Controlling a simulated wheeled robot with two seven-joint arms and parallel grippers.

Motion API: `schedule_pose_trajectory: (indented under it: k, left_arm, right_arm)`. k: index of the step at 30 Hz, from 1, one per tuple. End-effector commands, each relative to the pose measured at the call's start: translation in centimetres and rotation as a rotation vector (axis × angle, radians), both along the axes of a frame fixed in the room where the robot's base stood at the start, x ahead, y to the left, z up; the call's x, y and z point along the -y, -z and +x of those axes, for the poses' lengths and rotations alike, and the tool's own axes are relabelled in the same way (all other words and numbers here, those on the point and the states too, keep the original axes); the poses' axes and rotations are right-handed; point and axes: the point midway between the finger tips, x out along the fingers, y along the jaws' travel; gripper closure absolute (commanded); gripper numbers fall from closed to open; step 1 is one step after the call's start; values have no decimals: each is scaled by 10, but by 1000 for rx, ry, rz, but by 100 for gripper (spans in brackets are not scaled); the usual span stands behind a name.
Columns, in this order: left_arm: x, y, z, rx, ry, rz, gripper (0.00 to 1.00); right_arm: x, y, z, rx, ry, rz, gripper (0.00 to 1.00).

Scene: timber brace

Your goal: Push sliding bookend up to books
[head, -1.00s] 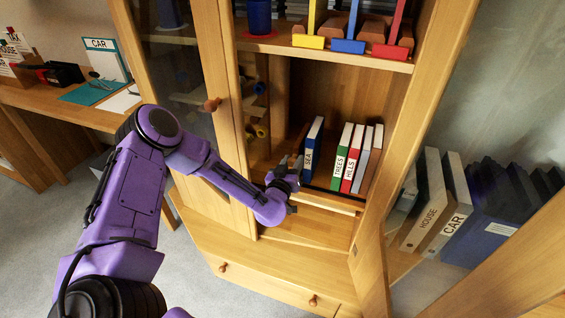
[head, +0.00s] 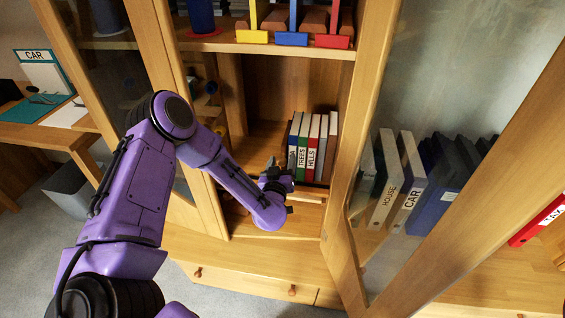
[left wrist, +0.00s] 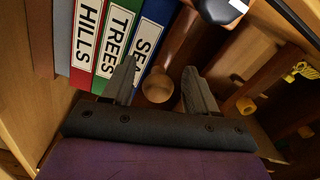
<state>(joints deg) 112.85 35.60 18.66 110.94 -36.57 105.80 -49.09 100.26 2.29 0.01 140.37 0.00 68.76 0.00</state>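The books stand side by side on the middle cabinet shelf: the blue SEA book (head: 294,140), the green TREES book (head: 303,140), the red HILLS book (head: 313,145) and paler ones to the right. In the left wrist view the SEA book (left wrist: 152,35) touches or nearly touches TREES (left wrist: 116,42). A brown wooden piece, seemingly the bookend (left wrist: 184,42), with a round knob (left wrist: 157,86), is beside the SEA book. My left gripper (left wrist: 159,68) is open, its fingers on either side of the knob; contact is unclear. In the head view my left gripper (head: 280,176) hides the bookend. My right gripper is not in view.
The glass cabinet door (head: 385,230) stands open at the right. A shelf above (head: 250,47) holds coloured toys. A black and white object (left wrist: 222,9) shows at the top of the left wrist view. More binders (head: 402,180) stand at the right.

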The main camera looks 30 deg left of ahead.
Motion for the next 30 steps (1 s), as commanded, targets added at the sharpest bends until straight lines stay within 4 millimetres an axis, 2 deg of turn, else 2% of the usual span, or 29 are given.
schedule_pose_trajectory:
  k: [8, 18, 21, 24, 30]
  left_arm:
    - [5, -1, -6, 2, 4, 0, 42]
    - [33, 0, -76, -1, 6, 3, 42]
    - [39, 1, -89, 0, 4, 1, 42]
    - [41, 0, -96, 0, 2, 1, 42]
    - [41, -1, -97, 1, 0, 0, 42]
  right_arm:
    - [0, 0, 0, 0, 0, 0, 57]
    - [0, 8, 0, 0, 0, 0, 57]
    - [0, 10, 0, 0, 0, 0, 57]
    - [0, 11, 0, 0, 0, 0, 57]
    - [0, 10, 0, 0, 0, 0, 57]
